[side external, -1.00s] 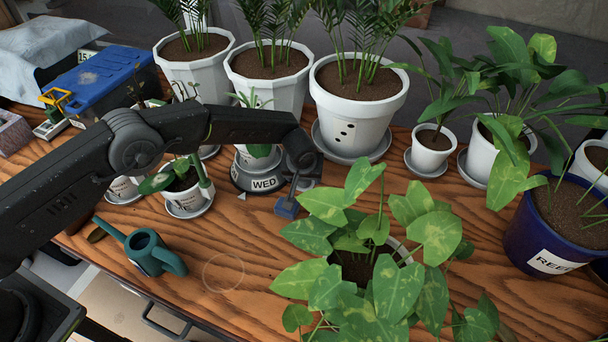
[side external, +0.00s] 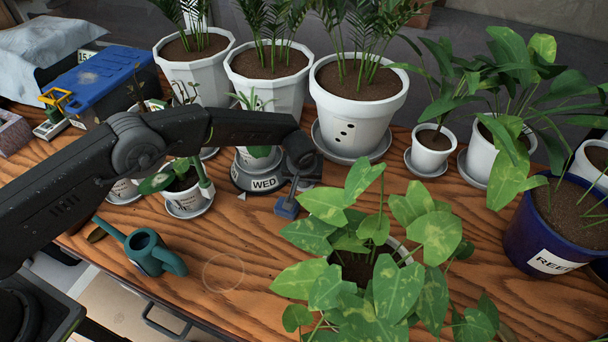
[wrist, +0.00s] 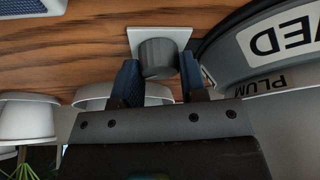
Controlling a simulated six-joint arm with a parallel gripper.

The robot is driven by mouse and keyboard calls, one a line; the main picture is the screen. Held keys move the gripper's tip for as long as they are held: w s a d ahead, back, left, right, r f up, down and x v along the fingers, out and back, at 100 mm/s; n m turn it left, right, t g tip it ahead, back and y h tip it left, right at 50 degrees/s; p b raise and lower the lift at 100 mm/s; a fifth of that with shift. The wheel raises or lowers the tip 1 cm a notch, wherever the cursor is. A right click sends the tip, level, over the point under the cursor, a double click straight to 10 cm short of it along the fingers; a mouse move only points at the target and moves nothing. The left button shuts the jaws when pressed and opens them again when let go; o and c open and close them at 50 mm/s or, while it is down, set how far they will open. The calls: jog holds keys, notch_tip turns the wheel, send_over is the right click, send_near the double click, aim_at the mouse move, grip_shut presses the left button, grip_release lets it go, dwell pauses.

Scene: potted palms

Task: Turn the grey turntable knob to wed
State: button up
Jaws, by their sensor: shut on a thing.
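The grey knob (wrist: 158,58) is a short round cylinder on a white square plate (wrist: 133,36) in the wrist view. My gripper (wrist: 160,72) has its two blue-padded fingers on either side of it and is shut on it. The grey turntable (side external: 243,178) stands on the wooden table with its WED label (side external: 264,184) facing the side camera. Part of its rim and label (wrist: 280,35) shows at the right of the wrist view, with a PLUM label beside it.
Potted plants crowd behind and to the right; a leafy one (side external: 360,250) is close in front. A teal watering can (side external: 148,250) stands at the front left. Bare table lies between them.

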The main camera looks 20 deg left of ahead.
jog(key=m+h, duration=0.1)
jog(key=m, duration=0.2)
jog(key=shift+a, duration=0.1)
jog(key=shift+m+h, duration=0.9)
jog(key=shift+m, duration=1.2)
jog(key=o, duration=0.9)
jog(key=shift+r, duration=0.1)
jog(key=v, duration=1.3)
jog(key=shift+a+r, duration=0.15)
jog(key=shift+r, duration=0.2)
